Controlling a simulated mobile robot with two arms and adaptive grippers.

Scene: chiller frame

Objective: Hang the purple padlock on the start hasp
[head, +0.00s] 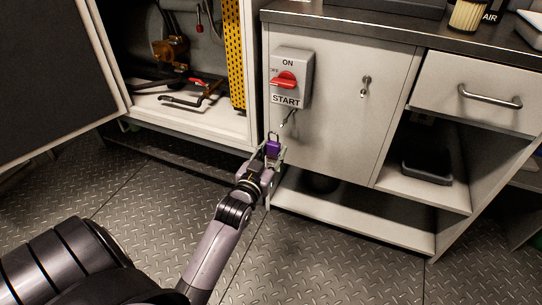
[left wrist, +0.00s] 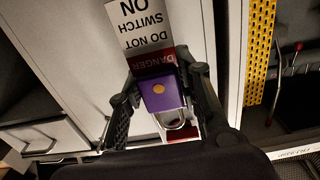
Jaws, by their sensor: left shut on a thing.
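The purple padlock (head: 273,149) is held upright between the fingers of my left gripper (head: 271,155), its shackle at the top. The left wrist view shows the padlock (left wrist: 163,91) too, upside down, with its shackle toward the bottom and a finger on each side. The start hasp (head: 289,118) is a small metal piece below the START label, on the cabinet front. The padlock is below and slightly left of the hasp, apart from it in the head view. A DANGER, DO NOT SWITCH ON tag (left wrist: 140,25) shows beside the padlock. My right gripper is out of view.
The switch box (head: 292,72) with a red handle is above the hasp. A keyed lock (head: 366,86) is on the cabinet front. Left is an open compartment with pipes and a yellow perforated strip (head: 235,58). A drawer (head: 478,92) and open shelves are right.

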